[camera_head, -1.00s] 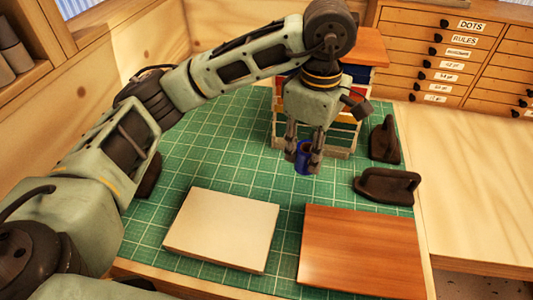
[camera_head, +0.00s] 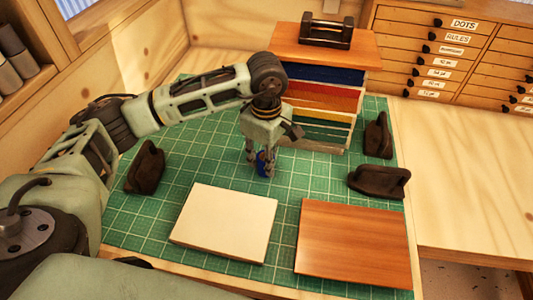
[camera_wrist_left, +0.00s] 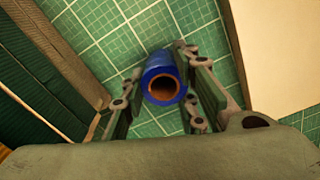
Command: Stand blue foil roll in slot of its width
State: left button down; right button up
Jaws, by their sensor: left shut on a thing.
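The blue foil roll (camera_head: 264,163) is between the fingers of my left gripper (camera_head: 261,171), which is shut on it. In the left wrist view the roll (camera_wrist_left: 157,63) shows its open brown core facing the camera, so it points along the fingers, about upright. Whether its lower end touches the mat cannot be told. The slotted rack (camera_head: 352,136) stands behind and to the right of the gripper. It has blue, red, orange and green bands and pale slats. My arm hides its left side. My right gripper is not in view.
A green cutting mat (camera_head: 286,183) covers the table. A cream board (camera_head: 224,222) and a brown board (camera_head: 353,243) lie in front. Dark brown handled blocks stand at left (camera_head: 146,168) and right (camera_head: 378,181), (camera_head: 378,136). A dark handled object (camera_head: 326,31) sits on the rack.

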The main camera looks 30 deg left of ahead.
pick_arm(q)
jog(key=shift+d+f+b, duration=0.1)
jog(key=shift+f+b, duration=0.1)
jog(key=shift+b, duration=0.1)
jog(key=c, duration=1.4)
grip_release()
jog(key=shift+r, duration=0.1)
